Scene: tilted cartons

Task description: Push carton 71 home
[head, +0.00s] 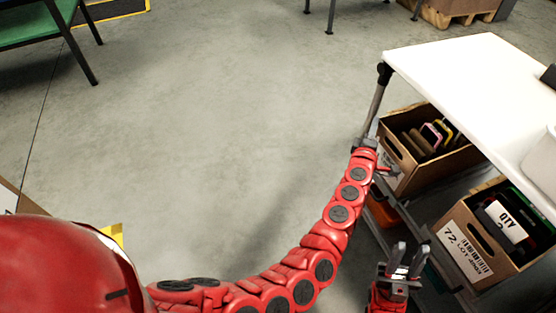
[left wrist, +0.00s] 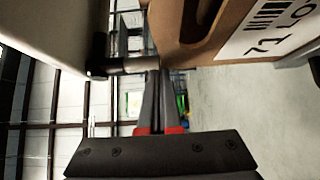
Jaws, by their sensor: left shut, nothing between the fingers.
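Carton 71 (head: 402,156) is an open brown cardboard box on the shelf under the white table, with dark, brown and pink-and-yellow items inside. In the left wrist view carton 71 (left wrist: 205,45) fills the top right, and its label reads 71. My left gripper (head: 366,142) is at its outer front side, partly hiding its label in the head view. In the left wrist view its fingers (left wrist: 158,85) are together and empty, with the tips close to the carton; contact cannot be told. My right gripper (head: 408,256) is lower, left of carton 72, with fingers apart and empty.
Carton 72 (head: 466,246) stands nearer on the same rack, to the right. The white table top (head: 470,80) overhangs both cartons, with a metal post (head: 376,100) at its corner. An orange bin (head: 381,210) shows lower down.

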